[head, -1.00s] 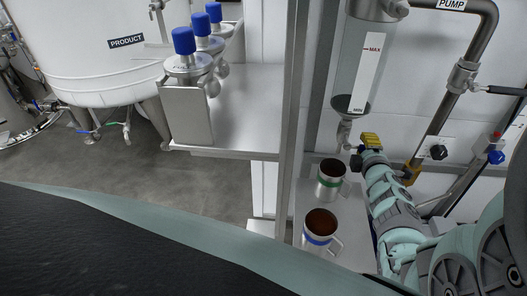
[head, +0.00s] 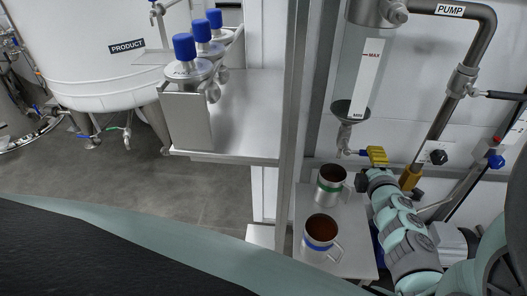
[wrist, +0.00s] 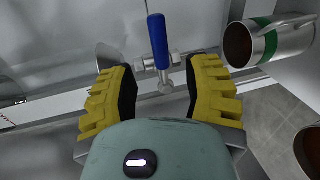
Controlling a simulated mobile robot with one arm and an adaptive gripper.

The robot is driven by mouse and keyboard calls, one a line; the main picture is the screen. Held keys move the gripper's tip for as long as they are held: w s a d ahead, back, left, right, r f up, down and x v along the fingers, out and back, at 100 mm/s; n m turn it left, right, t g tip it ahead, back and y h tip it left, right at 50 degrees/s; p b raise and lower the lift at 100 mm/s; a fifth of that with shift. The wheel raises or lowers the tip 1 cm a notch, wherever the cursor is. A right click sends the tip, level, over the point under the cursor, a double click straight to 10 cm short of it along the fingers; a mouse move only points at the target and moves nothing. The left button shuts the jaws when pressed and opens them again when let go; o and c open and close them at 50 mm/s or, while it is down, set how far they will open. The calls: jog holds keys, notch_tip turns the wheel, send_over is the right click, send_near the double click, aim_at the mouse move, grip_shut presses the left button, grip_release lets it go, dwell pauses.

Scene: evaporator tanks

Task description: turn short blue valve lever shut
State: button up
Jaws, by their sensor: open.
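The short blue valve lever (wrist: 157,40) points up in the wrist view, on a small metal valve fitting (wrist: 160,64). My gripper (wrist: 160,72) is open, with one yellow finger on each side of the fitting. The lever stands just beyond the fingertips, near the middle of the gap, and neither finger visibly grips it. In the head view my gripper (head: 393,167) is at the right, beside the small valve outlet under the clear vessel (head: 352,100).
A green-banded mug (head: 331,180) and a blue-banded mug (head: 320,232) with brown contents stand on a small shelf left of my arm. The green-banded mug (wrist: 268,40) is close to my right finger. A PUMP pipe (head: 487,40) and dark and blue knobs are at the right.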

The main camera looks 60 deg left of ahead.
jog(key=v, duration=0.6)
jog(key=shift+s+d, duration=0.25)
jog(key=shift+r, duration=0.1)
